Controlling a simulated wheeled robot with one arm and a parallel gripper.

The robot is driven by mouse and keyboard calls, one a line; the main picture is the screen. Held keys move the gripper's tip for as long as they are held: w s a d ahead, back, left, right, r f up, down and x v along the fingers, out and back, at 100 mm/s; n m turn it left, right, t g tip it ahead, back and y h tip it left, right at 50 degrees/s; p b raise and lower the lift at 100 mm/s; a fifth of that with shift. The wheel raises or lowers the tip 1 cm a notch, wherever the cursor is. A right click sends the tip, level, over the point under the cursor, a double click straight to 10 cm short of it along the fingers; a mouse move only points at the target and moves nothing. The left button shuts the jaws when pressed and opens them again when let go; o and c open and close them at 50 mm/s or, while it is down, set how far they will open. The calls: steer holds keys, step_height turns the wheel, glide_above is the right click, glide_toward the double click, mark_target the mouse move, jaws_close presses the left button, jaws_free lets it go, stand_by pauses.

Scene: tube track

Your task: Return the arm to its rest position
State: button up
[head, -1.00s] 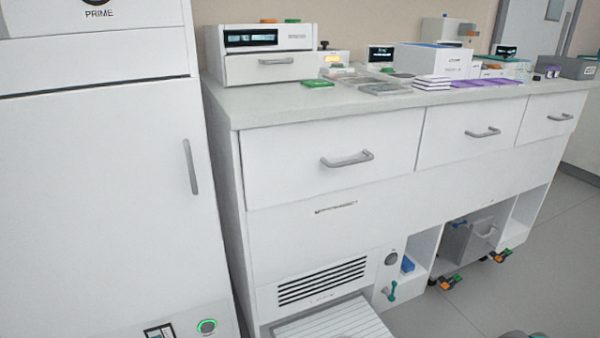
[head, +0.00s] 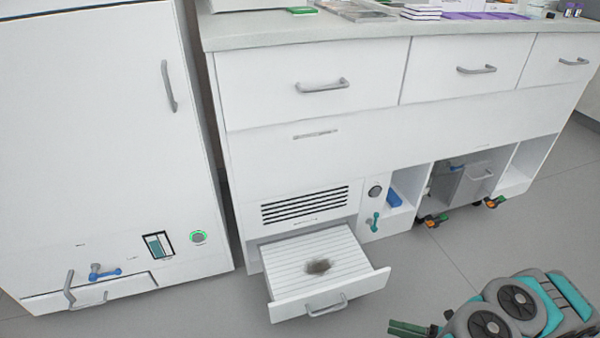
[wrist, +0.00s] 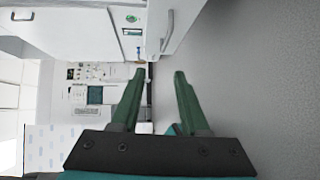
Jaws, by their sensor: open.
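My gripper (head: 408,329) shows at the bottom right of the head view, with its green fingers pointing left and my folded grey and teal arm behind it. In the wrist view my gripper (wrist: 159,75) has its two green fingers spread apart, with nothing between them. It is out over the floor, in front of the bench and apart from it.
A low drawer (head: 290,252) with a dark fuzzy patch (head: 318,266) stands pulled out below the vent. A tall white cabinet (head: 90,130) is at the left. A grey bin (head: 476,183) sits under the bench (head: 330,150). Grey floor (head: 440,265) lies in front.

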steer(key=w+a+r+n+g, duration=0.2)
steer(key=a+r+n+g, duration=0.3)
steer(key=r+n, duration=0.4)
steer(key=w+a+r+n+g, duration=0.25)
steer(key=a+r+n, duration=0.4)
steer(key=r, duration=0.45)
steer(key=s+a+r+n+g+h, duration=0.4)
steer(key=s+a+r+n+h, duration=0.25)
steer(key=r+n, duration=0.45)
steer(key=s+d+r+n+t+h, duration=0.1)
steer(key=s+d+r+n+h, duration=0.1)
steer(key=s+r+n+h, duration=0.2)
steer(key=s+d+r+n+t+h+p, duration=0.1)
steer(key=s+d+r+n+t+h, duration=0.1)
steer(key=s+n, duration=0.8)
steer(key=s+d+r+h, duration=0.1)
steer(key=s+r+h, duration=0.1)
steer(key=s+h, duration=0.1)
steer(key=shift+s+r+t, duration=0.1)
steer(key=shift+t, duration=0.15)
